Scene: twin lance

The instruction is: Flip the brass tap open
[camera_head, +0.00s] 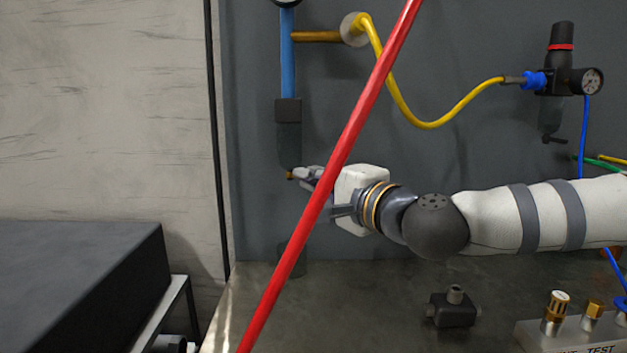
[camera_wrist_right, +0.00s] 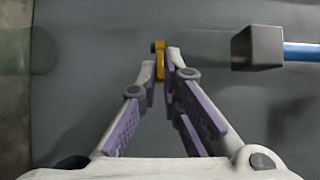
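The brass tap (camera_head: 290,175) is a small piece at the lower end of a dark, see-through tube (camera_head: 289,145) on the grey panel. In the right wrist view the brass tap (camera_wrist_right: 158,60) shows as a short lever between my fingertips. My right gripper (camera_head: 303,174) reaches it from the right. In the wrist view the fingers (camera_wrist_right: 160,70) are drawn close together, one on each side of the lever, and appear to touch it. A red bar hides part of this gripper in the head view. My left gripper is not in view.
The long red bar (camera_head: 345,150) crosses the head view diagonally. A blue pipe (camera_head: 287,60) runs into a black block (camera_head: 288,110) above the tap. A yellow hose (camera_head: 430,125) and gauge (camera_head: 592,81) are at right. A black fitting (camera_head: 455,308) stands on the bench (camera_head: 370,300).

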